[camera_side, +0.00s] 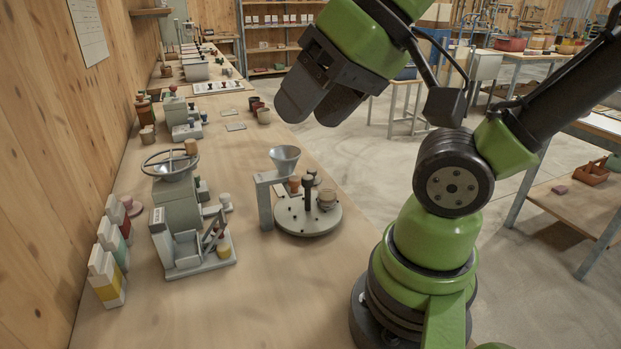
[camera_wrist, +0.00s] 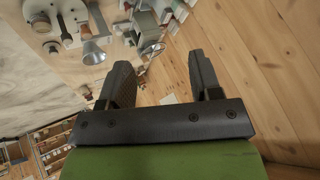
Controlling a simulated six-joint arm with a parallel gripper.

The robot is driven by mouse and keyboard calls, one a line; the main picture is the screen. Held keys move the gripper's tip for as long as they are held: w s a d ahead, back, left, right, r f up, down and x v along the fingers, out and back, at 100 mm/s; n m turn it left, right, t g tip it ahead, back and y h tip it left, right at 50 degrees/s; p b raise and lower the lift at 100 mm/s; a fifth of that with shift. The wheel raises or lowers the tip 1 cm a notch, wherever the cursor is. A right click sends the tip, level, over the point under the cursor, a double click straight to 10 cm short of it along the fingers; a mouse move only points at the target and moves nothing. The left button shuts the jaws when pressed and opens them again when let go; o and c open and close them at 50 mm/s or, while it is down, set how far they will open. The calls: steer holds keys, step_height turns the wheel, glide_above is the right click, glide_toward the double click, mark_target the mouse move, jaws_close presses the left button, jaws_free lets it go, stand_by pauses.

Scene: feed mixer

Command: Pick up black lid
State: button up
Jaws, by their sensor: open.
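I cannot make out a black lid for certain in either view. My gripper (camera_side: 313,112) is high above the bench, beyond and above the turntable in the side view. Its two dark fingers stand apart with nothing between them in the wrist view (camera_wrist: 160,68).
A grey funnel (camera_side: 285,157) on a stand is beside the turntable. A handwheel machine (camera_side: 178,210) stands to the left. The bench front (camera_side: 300,300) is clear.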

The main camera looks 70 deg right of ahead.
step_height(320, 180, up, 6)
steer(key=w+d+r+m+h, duration=0.2)
steer(key=w+d+m, duration=0.35)
steer(key=m, duration=0.45)
steer(key=m+g+h, duration=0.3)
steer(key=m+g, duration=0.1)
steer(key=m, duration=2.7)
glide_above(312, 170)
steer(key=s+a, duration=0.1)
steer(key=a, duration=0.1)
step_height(312, 170, down, 33)
steer(key=shift+r, duration=0.2)
steer(key=shift+s+d+x, duration=0.1)
steer(key=shift+s+x, duration=0.05)
steer(key=shift+x, duration=1.4)
steer(key=shift+s+d+x, duration=0.1)
steer(key=shift+s+x, duration=0.1)
steer(key=shift+x, duration=1.35)
